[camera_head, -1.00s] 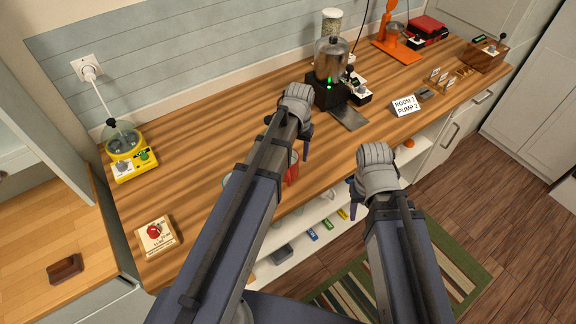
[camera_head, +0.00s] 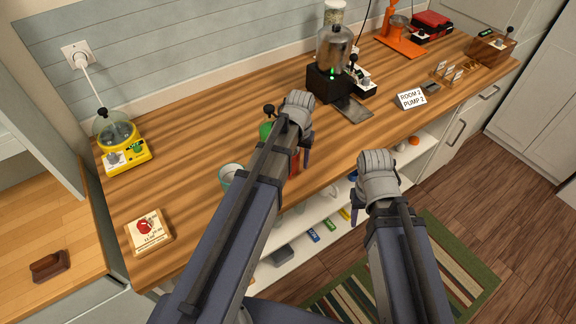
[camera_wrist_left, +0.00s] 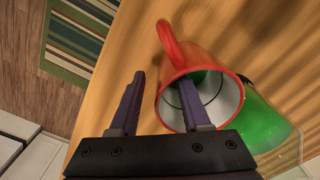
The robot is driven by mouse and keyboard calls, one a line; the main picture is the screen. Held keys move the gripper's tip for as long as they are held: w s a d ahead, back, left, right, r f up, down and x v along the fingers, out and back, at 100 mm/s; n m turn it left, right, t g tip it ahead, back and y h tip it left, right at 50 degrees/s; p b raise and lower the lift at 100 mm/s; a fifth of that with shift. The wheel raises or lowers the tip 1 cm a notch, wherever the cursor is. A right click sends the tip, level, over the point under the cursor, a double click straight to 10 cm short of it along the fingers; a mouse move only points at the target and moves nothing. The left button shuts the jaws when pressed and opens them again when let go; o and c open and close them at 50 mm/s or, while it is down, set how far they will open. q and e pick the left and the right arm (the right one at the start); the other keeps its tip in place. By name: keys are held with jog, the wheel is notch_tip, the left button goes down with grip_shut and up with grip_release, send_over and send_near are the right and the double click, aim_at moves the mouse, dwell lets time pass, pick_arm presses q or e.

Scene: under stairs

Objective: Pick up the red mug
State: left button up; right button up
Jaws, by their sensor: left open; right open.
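The red mug (camera_head: 294,164) stands on the wooden counter, mostly hidden behind my left arm in the head view. In the left wrist view the red mug (camera_wrist_left: 203,62) shows its white inside and its handle near the top. My left gripper (camera_wrist_left: 162,82) is open and empty. One finger overlaps the mug's opening and the other lies outside the rim, on the handle side; I cannot tell whether either touches. My left gripper (camera_head: 304,152) is at the mug in the head view. My right gripper (camera_head: 356,188) is open and empty by the counter's front edge.
A green container (camera_wrist_left: 267,125) is close beside the mug. A pale cup (camera_head: 229,174) stands left of my left arm. A dark grinder (camera_head: 329,80) stands behind. The counter's left middle is clear.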

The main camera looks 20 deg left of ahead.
pick_arm(q)
jog(key=shift+f, duration=0.25)
jog(key=shift+c, duration=0.4)
grip_shut()
jog(key=shift+s, duration=0.1)
dwell(0.8)
